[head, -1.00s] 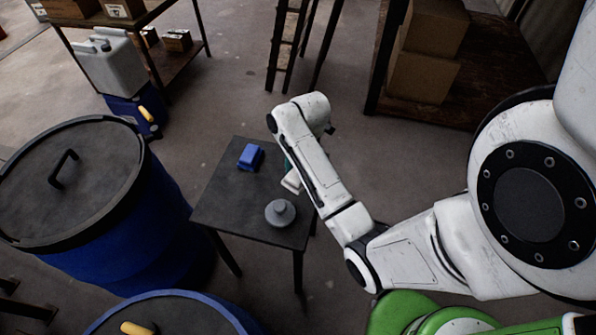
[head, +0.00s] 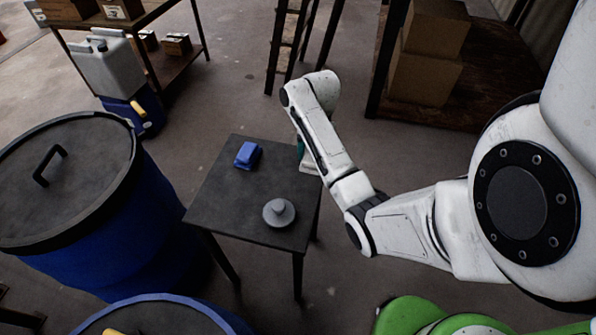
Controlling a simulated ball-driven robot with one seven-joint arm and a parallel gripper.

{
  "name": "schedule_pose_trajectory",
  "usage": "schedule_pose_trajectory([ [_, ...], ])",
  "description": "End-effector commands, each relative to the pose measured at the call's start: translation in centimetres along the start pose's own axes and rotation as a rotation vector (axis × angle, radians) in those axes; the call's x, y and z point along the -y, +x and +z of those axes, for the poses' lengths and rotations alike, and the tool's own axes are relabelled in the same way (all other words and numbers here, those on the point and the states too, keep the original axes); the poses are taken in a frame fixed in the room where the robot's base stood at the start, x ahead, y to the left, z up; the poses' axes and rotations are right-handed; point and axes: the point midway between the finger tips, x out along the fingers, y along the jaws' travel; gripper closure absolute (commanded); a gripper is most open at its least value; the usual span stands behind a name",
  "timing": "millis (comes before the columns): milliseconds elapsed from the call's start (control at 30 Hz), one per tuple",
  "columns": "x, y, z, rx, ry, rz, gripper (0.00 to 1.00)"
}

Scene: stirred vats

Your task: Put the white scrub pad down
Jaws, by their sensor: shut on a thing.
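My gripper (head: 302,152) is mostly hidden behind my own white forearm; only a teal bit and a pale piece below it show. It is shut on the white scrub pad (head: 309,169), of which a small pale part shows under the arm. The pad is at the right edge of the small dark table (head: 225,195) in the picture, apparently above the top. I cannot tell its exact height or whether it touches the table.
On the table are a blue block-like object (head: 247,155) and a grey round knobbed piece (head: 279,212). A lidded blue drum (head: 95,235) stands left, another blue vat (head: 165,315) in front. A ladder (head: 287,50) and a shelf with cartons (head: 425,65) stand behind.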

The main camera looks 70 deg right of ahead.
Motion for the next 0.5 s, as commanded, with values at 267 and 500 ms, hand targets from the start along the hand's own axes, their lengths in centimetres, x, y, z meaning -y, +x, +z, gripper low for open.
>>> schedule_pose_trajectory([
  [267, -3.4, 3.3, 2.1, -0.001, 0.0, -0.002, 0.6],
  [500, -4.9, 5.2, 3.2, 0.0, 0.0, 0.0, 0.6],
])
